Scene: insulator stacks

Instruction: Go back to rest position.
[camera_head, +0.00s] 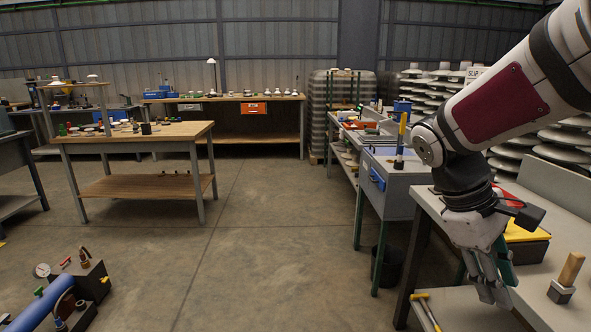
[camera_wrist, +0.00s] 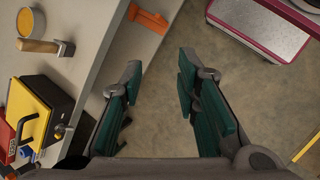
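My gripper (camera_head: 492,277) hangs down at the right of the head view, beside the front edge of the grey workbench (camera_head: 538,283). In the wrist view my gripper (camera_wrist: 160,95) has its two green-padded fingers spread wide apart. Only bare floor shows between them, so it is open and empty. My arm comes in from the upper right of the head view and bends downward at the wrist.
A wooden-handled tool (camera_head: 566,278) and a yellow-topped black box (camera_head: 523,240) stand on the bench by my gripper. An orange item (camera_wrist: 148,18) lies on a lower surface. The concrete floor (camera_head: 250,240) is clear in the middle.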

